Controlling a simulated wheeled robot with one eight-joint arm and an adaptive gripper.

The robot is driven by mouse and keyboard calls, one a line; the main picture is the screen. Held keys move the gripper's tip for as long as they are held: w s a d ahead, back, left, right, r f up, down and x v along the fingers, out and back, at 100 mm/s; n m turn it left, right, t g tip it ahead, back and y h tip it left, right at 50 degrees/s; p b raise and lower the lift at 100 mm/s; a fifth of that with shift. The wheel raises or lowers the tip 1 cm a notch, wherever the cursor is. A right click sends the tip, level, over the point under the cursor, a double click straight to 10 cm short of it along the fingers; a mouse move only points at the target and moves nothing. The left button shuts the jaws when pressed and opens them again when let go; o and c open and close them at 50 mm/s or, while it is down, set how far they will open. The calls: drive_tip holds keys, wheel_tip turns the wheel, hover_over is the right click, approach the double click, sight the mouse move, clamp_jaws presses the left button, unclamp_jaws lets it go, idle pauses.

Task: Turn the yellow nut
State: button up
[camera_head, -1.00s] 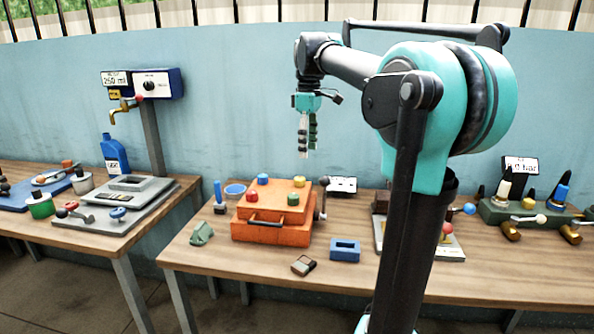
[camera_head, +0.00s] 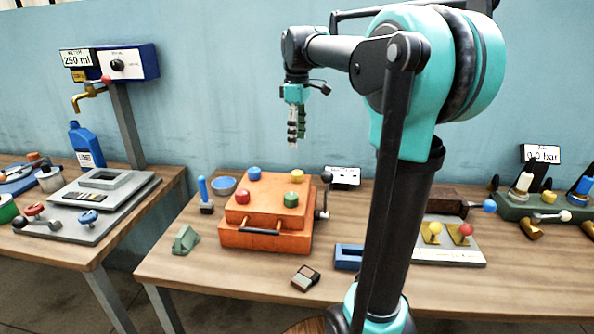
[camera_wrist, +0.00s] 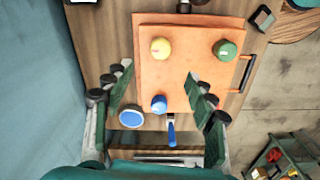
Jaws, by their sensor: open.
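The yellow nut (camera_head: 294,174) is a round knob at the back right of the top of an orange box (camera_head: 265,240). A blue knob (camera_head: 254,173), a red knob (camera_head: 242,195) and a green knob (camera_head: 291,200) share that top. In the wrist view the yellow nut (camera_wrist: 160,48) shows beyond my fingertips, with the blue knob (camera_wrist: 158,104) between the fingers and the green knob (camera_wrist: 225,50) to the right. The red knob is hidden there, apparently behind the right finger. My gripper (camera_head: 297,142) is open and empty, pointing down above the box, apart from the nut.
A black lever (camera_head: 323,195) stands at the box's right side. A blue-handled tool (camera_head: 204,195) and a blue bowl (camera_head: 224,186) are to its left. A green block (camera_head: 186,240), a small dark box (camera_head: 305,278) and a blue frame (camera_head: 348,257) lie nearby.

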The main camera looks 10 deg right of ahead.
sight(297, 172)
wheel_tip(297, 172, down, 12)
drive_tip(key=shift+r, duration=0.1)
drive_tip(key=shift+c, duration=0.5)
drive_tip(key=c, duration=1.1)
drive_tip(key=shift+o, duration=0.2)
